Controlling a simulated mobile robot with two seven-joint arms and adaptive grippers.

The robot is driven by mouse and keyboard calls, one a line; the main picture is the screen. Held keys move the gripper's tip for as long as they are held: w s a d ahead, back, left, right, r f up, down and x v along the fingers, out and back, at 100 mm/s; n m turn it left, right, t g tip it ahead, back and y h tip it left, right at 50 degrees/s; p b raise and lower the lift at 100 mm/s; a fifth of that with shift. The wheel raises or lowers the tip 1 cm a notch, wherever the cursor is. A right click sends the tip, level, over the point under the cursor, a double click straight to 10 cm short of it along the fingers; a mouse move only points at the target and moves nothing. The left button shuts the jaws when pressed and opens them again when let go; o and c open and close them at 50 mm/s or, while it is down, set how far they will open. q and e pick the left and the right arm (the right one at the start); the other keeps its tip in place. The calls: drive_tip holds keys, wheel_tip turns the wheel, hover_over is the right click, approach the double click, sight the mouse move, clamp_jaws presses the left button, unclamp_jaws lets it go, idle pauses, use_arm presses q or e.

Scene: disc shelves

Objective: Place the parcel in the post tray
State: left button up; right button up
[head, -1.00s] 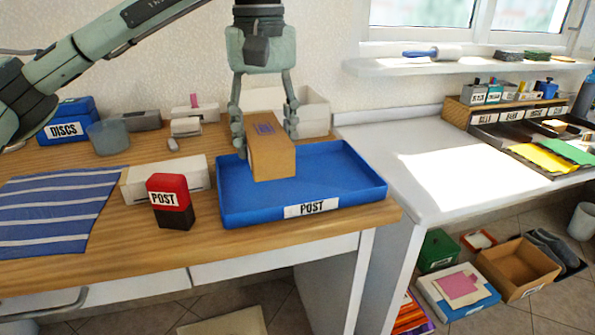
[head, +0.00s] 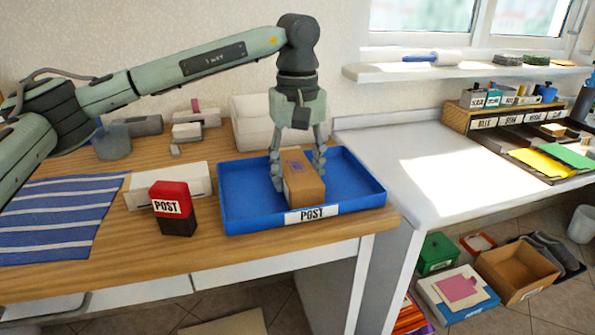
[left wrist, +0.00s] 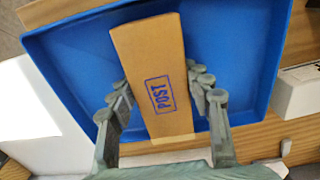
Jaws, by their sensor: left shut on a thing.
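The parcel (head: 302,183) is a brown box with a purple stamp on top. It is inside the outline of the blue post tray (head: 240,200), right of the tray's middle and close above or on its floor; I cannot tell which. The tray has a white POST label at its front. My left gripper (head: 298,170) comes from above and is shut on the parcel, one finger on each side. In the left wrist view the parcel (left wrist: 150,60) lies between the fingers (left wrist: 160,95), its POST stamp showing, over the blue tray (left wrist: 240,50). My right gripper is not in view.
A red and black POST stamp block (head: 172,208) stands left of the tray, with a white box (head: 200,180) behind it. A striped cloth (head: 60,215) lies further left. White bins (head: 255,125) stand behind the tray. The tray's left part is empty.

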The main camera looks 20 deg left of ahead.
sight(298, 169)
use_arm(q)
drive_tip(key=shift+f, duration=0.15)
drive_tip(key=o, duration=1.3)
wheel_tip(298, 169, up, 12)
drive_tip(key=shift+r, duration=0.15)
